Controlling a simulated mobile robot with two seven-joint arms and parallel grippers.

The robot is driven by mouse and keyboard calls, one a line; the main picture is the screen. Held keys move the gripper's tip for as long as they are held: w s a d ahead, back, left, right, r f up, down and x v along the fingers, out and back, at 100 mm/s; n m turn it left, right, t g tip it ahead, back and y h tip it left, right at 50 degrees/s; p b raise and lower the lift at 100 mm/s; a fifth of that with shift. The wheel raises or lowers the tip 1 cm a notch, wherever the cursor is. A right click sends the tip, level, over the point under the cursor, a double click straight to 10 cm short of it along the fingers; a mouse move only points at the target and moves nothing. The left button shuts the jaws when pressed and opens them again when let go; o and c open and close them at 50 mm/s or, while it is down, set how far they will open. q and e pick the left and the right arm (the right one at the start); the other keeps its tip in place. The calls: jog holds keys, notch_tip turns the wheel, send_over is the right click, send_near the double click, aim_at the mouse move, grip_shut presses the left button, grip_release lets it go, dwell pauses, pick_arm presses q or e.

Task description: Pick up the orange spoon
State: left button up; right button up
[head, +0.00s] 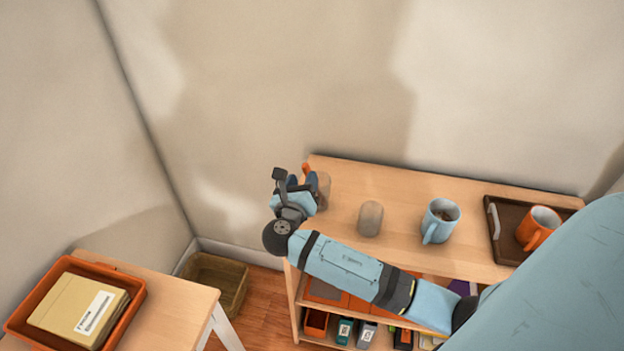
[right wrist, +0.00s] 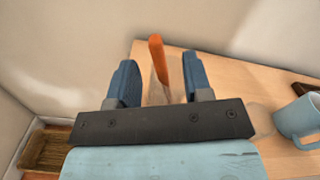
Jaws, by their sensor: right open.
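The orange spoon (right wrist: 157,52) stands upright, slightly tilted, between the two blue fingers of my right gripper (right wrist: 158,64) in the right wrist view. Its lower part is in or behind a see-through brownish cup, too faint to tell exactly. In the head view only a small orange bit of the spoon (head: 306,167) shows beside my right gripper (head: 303,183), at the left end of the wooden shelf top (head: 390,190). My right gripper is open, with gaps between its fingers and the spoon. My left gripper is in neither view.
A see-through cup (head: 370,218) and a blue mug (head: 440,221) stand right of my gripper. An orange mug (head: 538,228) sits on a dark tray (head: 495,215). A side table with an orange crate (head: 133,284) is at left; a bin (head: 220,272) is on the floor.

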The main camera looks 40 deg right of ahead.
aim_at(305, 171)
jog(key=x, duration=0.5)
jog(key=shift+w+f, duration=0.15)
jog(key=shift+a, duration=0.1)
grip_shut()
notch_tip(305, 171, up, 20)
jog(key=p, duration=0.1)
dwell(0.5)
jog(key=c, duration=0.7)
grip_release()
grip_shut()
